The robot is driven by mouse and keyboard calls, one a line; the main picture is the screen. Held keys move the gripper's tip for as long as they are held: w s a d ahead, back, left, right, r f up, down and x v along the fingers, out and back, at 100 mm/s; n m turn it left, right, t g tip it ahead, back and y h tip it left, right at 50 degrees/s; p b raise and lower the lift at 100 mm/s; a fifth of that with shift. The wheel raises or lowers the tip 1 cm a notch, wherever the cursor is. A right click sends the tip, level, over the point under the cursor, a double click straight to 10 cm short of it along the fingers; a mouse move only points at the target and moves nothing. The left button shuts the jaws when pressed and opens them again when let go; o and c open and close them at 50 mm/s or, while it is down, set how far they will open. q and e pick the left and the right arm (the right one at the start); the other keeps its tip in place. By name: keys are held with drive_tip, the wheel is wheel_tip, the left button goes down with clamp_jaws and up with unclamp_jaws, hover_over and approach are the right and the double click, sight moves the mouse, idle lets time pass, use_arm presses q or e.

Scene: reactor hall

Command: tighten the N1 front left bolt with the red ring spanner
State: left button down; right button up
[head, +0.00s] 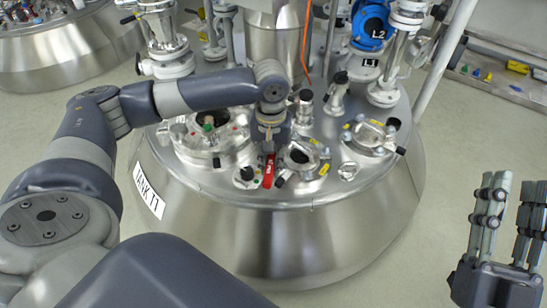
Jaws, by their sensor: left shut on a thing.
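My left gripper (270,130) points down over the front part of the steel tank lid and is shut on the red spanner (268,171). The spanner hangs just below the gripper, close to the lid near its front edge. Its ring end and any bolt under it are hidden or too small to make out. I cannot read an N1 label, so I cannot tell which bolt is the front left one. My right gripper (511,190) is open and empty, fingers up, at the lower right, away from the tank.
The tank T1 (225,235) carries a round flanged port (212,140) left of the gripper and smaller fittings (300,157) to its right. A blue L2 valve (371,22) and pipes rise behind. A tray of small parts (500,72) stands upper right. Floor at right is clear.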

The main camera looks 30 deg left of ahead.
use_arm(q)
drive_tip(key=shift+s+a+r+m+p, duration=0.1)
drive_tip(key=shift+s+a+m+p, duration=0.1)
drive_tip(key=shift+a+m+p, duration=0.4)
use_arm(e)
wheel_tip(320, 180, down, 17)
drive_tip(key=w+d+g+h+p, duration=0.2)
drive_tip(key=g+h+p, duration=0.15)
drive_tip(key=g, duration=0.65)
use_arm(q)
drive_tip(key=shift+s+a+m+p, duration=0.15)
drive_tip(key=shift+a+m+p, duration=0.55)
drive_tip(key=shift+m, duration=0.35)
drive_tip(key=shift+s+a+m+p, duration=0.1)
drive_tip(key=shift+a+m+p, duration=0.55)
drive_tip(key=shift+m, duration=0.4)
use_arm(e)
drive_tip(key=s+d+f+m+g+h, duration=0.1)
drive_tip(key=s+d+f+g+h, duration=0.2)
drive_tip(key=s+f+g, duration=0.7)
drive_tip(key=shift+s+d+f, duration=0.75)
drive_tip(key=shift+s+d, duration=0.5)
drive_tip(key=shift+s, duration=1.45)
